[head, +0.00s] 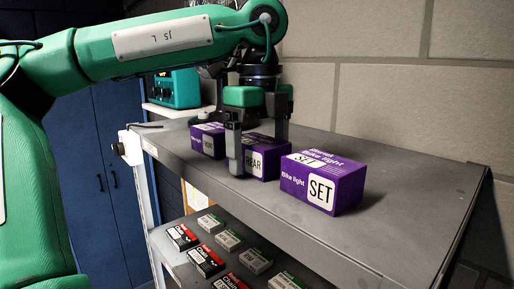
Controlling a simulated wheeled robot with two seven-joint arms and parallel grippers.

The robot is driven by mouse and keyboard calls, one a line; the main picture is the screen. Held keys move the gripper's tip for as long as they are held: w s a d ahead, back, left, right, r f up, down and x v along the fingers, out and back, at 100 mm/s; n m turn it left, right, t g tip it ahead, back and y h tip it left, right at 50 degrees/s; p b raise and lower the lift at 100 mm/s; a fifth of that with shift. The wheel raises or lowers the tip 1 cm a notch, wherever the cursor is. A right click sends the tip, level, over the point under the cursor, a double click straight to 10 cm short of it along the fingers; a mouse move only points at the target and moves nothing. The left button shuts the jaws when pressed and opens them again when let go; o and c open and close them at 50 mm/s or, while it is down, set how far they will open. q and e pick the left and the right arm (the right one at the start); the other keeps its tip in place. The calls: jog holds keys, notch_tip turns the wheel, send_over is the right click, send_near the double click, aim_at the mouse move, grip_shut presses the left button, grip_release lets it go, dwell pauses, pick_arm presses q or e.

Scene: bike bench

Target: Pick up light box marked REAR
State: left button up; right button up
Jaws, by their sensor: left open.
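The purple light box marked REAR (266,161) stands on the grey top shelf, the middle one of three purple boxes. My left gripper (256,158) points down over it, open, with one finger in front of the box and the other at its far side. The near finger hides part of the box's front. I cannot tell whether the fingers touch it. The box marked SET (322,186) stands to the right, and another purple box (208,140) stands to the left, its label partly hidden. My right gripper is not in view.
The grey shelf (400,215) is clear to the right of the SET box. A lower shelf holds several small red-black and grey boxes (207,262). A brick wall (400,105) runs behind. A teal device (176,90) stands at the back left, near blue cabinets (110,150).

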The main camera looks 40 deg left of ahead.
pick_arm(q)
jog(key=shift+d, duration=0.15)
jog(key=shift+c, duration=0.2)
jog(key=c, duration=1.1)
jog(key=shift+r, duration=0.1)
